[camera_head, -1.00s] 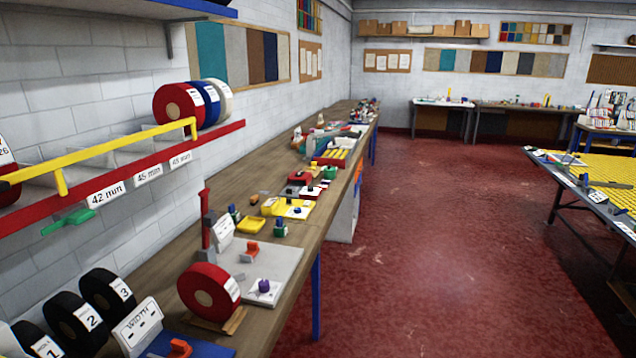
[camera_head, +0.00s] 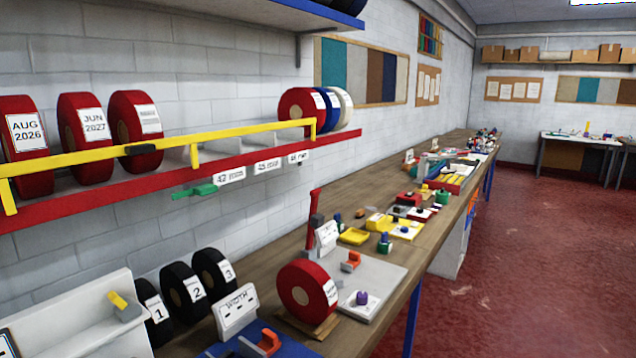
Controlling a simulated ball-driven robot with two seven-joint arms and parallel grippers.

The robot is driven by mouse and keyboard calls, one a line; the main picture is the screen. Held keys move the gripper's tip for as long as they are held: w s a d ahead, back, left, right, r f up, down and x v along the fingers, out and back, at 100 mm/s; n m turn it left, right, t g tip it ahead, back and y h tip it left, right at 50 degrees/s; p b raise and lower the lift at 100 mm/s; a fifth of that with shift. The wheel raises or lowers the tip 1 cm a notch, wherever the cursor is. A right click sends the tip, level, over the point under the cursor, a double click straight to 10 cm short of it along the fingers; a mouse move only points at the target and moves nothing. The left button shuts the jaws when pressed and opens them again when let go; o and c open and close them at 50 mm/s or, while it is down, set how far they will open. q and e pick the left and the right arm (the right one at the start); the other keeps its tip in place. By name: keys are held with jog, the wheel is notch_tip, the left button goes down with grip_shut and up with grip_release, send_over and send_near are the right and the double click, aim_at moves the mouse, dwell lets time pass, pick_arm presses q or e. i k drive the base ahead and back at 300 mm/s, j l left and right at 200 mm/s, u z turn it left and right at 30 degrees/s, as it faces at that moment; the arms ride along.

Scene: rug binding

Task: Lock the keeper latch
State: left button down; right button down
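A long yellow bar (camera_head: 240,133) runs along the front of a red shelf rail (camera_head: 240,158) on the left wall. It looks like the keeper, and its right end bends down near the rail's right end. A small green handle (camera_head: 194,190) sits just under the rail, left of the width labels. It may be the latch, but I cannot tell whether it is locked. Red tape rolls (camera_head: 84,134) stand behind the bar at left, and red, blue and white rolls (camera_head: 306,108) stand at its right end. Neither of my grippers is in view.
A wooden workbench (camera_head: 410,232) runs along the wall below the shelf. It holds a red roll (camera_head: 306,288), black numbered rolls (camera_head: 186,290), a width sign (camera_head: 235,312) and a grey plate (camera_head: 385,276). The red floor (camera_head: 500,270) to the right is clear.

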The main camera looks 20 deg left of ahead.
aim_at(201, 189)
jog(key=u, duration=1.35)
